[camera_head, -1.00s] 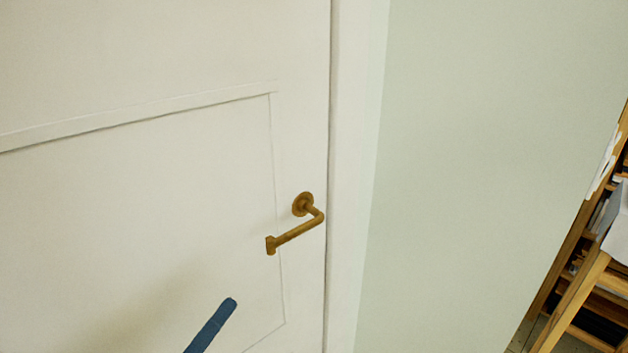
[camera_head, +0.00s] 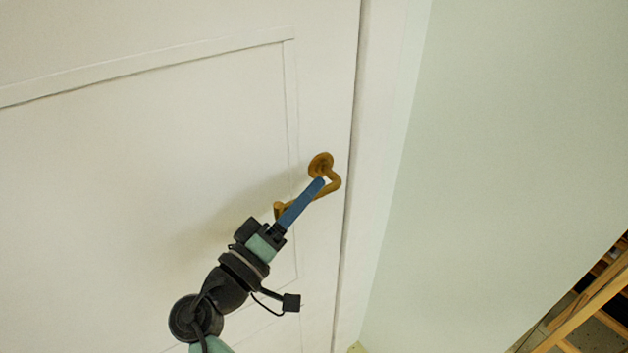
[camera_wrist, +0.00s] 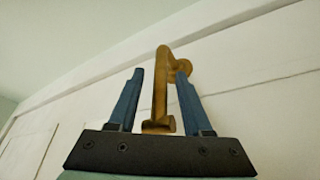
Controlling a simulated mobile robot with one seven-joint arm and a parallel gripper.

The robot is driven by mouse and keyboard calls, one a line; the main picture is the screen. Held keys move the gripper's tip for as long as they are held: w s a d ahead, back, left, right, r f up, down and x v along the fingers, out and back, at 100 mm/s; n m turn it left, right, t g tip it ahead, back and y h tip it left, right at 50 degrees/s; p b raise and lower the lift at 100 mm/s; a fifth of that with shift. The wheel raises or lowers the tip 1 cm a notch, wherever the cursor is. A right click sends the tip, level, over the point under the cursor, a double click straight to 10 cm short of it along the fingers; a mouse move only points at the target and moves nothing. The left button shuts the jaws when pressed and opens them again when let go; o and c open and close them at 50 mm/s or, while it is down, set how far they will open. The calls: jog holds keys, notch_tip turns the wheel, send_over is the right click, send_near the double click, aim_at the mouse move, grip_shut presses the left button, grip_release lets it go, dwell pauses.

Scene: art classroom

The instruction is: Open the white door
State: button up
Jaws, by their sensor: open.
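The white door (camera_head: 130,160) fills the left and middle of the head view and looks shut in its frame. Its brass lever handle (camera_head: 333,184) is near the right edge of the door. My gripper (camera_head: 320,182) is at the handle, its blue finger overlapping the lever in the head view. In the wrist view, my gripper (camera_wrist: 160,76) is open, with the handle (camera_wrist: 159,95) between its two blue fingers. The lever lies closer to the right finger, and I cannot tell whether they touch. Part of the lever is hidden behind the finger in the head view.
A pale green wall (camera_head: 500,130) stands to the right of the door frame (camera_head: 378,130). Wooden furniture (camera_head: 590,310) is at the lower right. A small patch of floor shows at the bottom, beside the frame.

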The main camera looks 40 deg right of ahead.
jog(key=shift+x, duration=1.15)
grip_shut()
dwell(0.6)
